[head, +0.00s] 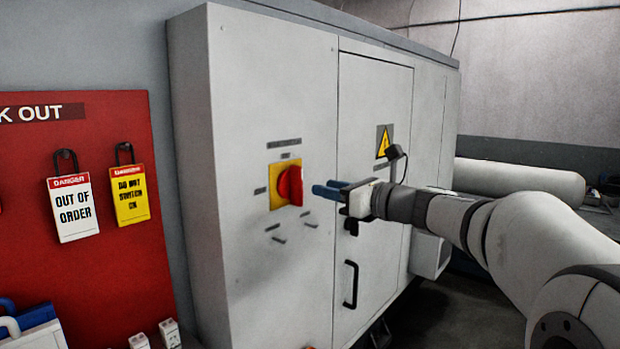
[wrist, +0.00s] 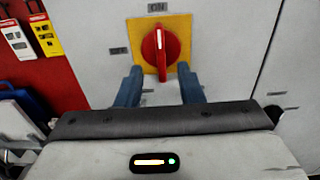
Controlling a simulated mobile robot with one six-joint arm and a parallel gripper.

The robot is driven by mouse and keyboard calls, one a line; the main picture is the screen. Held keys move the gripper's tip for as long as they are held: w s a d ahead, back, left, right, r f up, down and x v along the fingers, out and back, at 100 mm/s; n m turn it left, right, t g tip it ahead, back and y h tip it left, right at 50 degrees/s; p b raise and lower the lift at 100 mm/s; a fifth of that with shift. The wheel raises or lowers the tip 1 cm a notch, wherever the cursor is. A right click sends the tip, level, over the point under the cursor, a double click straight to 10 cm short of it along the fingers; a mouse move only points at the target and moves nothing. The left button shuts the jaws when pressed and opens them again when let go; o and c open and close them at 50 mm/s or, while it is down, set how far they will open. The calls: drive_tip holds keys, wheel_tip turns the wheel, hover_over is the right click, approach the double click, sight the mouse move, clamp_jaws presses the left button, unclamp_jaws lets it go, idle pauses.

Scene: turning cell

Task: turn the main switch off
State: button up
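The main switch is a red rotary knob (head: 290,185) on a yellow plate (head: 276,199), mounted on the grey cabinet front. In the wrist view the red knob (wrist: 160,50) stands upright with a white mark on its upper part, on the yellow plate (wrist: 181,26). My gripper (head: 326,191) is just in front of the knob, to its right in the head view, and apart from it.
A red lockout board (head: 110,270) with hanging danger tags (head: 73,208) stands left of the cabinet (head: 265,90). A black door handle (head: 350,284) sticks out below my gripper. A yellow warning sign (head: 384,141) is on the cabinet door. A large pale cylinder (head: 515,180) lies behind my arm.

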sight(303, 182)
drive_tip(key=p+x, duration=0.2)
drive_tip(key=x, duration=0.5)
drive_tip(key=shift+w+a, duration=0.25)
drive_tip(key=shift+a, duration=0.05)
drive_tip(key=shift+r, duration=0.1)
drive_tip(key=shift+c, duration=0.3)
clamp_jaws()
drive_tip(key=shift+d, duration=0.15)
